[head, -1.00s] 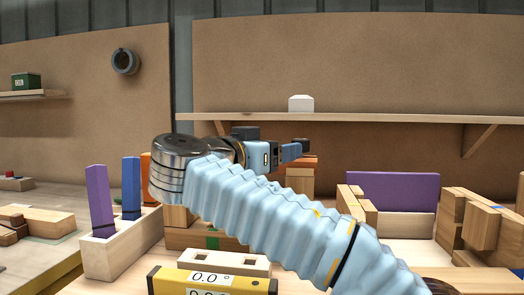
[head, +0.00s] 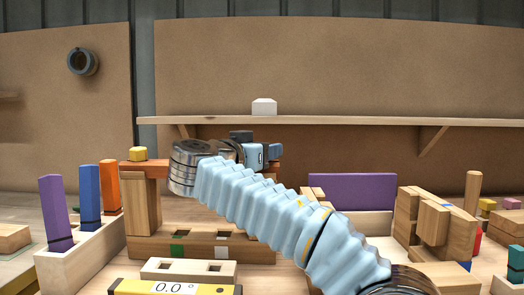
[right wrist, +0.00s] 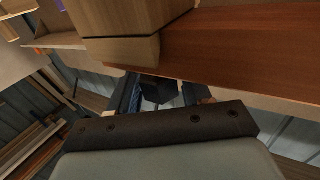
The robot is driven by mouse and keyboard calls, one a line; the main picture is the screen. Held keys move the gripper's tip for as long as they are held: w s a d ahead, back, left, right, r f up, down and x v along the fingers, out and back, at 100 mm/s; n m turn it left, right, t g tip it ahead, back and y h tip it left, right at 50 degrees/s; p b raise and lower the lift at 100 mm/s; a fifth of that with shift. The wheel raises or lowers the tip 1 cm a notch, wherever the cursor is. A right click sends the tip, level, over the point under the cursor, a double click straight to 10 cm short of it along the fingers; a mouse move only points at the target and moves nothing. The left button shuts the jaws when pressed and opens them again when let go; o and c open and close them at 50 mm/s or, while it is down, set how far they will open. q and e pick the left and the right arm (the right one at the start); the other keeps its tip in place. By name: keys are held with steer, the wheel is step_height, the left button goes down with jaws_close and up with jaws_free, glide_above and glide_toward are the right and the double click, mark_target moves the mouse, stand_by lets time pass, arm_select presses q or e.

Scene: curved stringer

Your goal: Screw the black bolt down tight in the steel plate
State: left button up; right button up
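My right gripper (head: 272,152) is at the end of the pale blue sleeved arm in the head view, beside the top of a wooden bridge of blocks. The right wrist view shows its fingers (right wrist: 158,92) pointing away, under a reddish-brown wooden board (right wrist: 240,50). A small dark faceted shape (right wrist: 156,90) shows between the fingers. I cannot tell whether it is the black bolt or whether the fingers grip it. I cannot make out the steel plate in either view. My left gripper is out of view.
A pale holder (head: 80,262) with purple, blue and orange upright blocks stands at left. A yellow level (head: 140,287) and a two-hole block (head: 188,270) lie in front. A purple board (head: 352,190) and stacked wooden blocks (head: 433,222) stand at right. A shelf (head: 350,121) runs behind.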

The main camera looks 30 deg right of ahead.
steer(key=c, duration=0.8)
steer(key=m+g+p, duration=0.1)
steer(key=g, duration=0.1)
steer(key=r+m+g+h+p, duration=0.1)
steer(key=p, duration=0.1)
steer(key=shift+w+a+m+g+h, duration=0.2)
steer(key=shift+m+g+h, duration=0.1)
steer(key=shift+g, duration=0.1)
steer(key=shift+s+f+m+g, duration=0.1)
steer(key=shift+f+m+g, duration=0.4)
steer(key=shift+m+g, duration=0.5)
steer(key=shift+f+m+g+h, duration=0.2)
steer(key=shift+m+g+h, duration=0.15)
steer(key=shift+g, duration=0.85)
steer(key=shift+s+f+m+g, duration=0.15)
steer(key=shift+m+g, duration=1.3)
steer(key=shift+g, duration=0.75)
